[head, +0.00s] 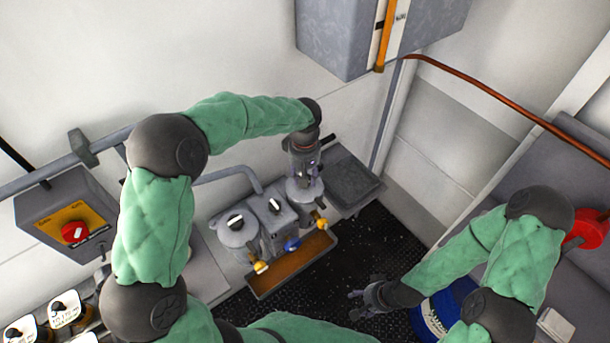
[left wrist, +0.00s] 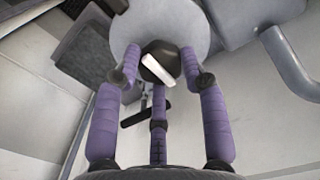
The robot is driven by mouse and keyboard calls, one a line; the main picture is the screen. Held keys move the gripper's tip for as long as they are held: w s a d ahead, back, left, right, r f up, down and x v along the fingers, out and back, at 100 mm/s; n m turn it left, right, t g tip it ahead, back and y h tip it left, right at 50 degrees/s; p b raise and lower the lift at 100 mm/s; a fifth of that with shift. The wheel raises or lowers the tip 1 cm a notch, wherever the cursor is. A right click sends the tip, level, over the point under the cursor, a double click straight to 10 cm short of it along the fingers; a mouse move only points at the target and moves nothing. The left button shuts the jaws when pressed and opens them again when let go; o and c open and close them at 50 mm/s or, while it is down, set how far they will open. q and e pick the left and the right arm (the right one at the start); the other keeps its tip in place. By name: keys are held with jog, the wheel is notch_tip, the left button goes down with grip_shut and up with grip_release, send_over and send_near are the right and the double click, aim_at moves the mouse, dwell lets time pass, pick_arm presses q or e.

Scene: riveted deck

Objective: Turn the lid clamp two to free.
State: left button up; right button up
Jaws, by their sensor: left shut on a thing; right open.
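A grey strainer unit stands by the wall, with a round lid (head: 238,234) on its left pot and another round lid (head: 304,194) on its right pot. My left gripper (head: 304,178) points down over the right lid. In the left wrist view, its purple fingers (left wrist: 160,62) are closed around a dark lid clamp (left wrist: 158,66) with a white bar on top, above the pale round lid (left wrist: 185,30). No number shows on the clamp. The left lid has a similar dark clamp (head: 236,222). My right gripper (head: 368,296) is open and empty above the dark deck.
A middle knob (head: 274,206) stands between the pots. A brown drip tray (head: 290,270) lies in front, below yellow and blue taps. A control box with a red switch (head: 75,232) is at left. A blue drum (head: 432,312) stands near my right arm. Dark deck (head: 370,240) lies open at centre right.

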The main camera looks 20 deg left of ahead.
pick_arm(q)
jog(key=shift+w+a+r, duration=0.2)
jog(key=shift+w+r, duration=0.15)
jog(key=o, duration=1.1)
jog(key=shift+o, duration=0.2)
jog(key=shift+f, duration=0.25)
jog(key=shift+s, duration=0.1)
jog(key=shift+r, duration=0.2)
notch_tip(320, 180, up, 12)
jog(key=shift+f, duration=0.15)
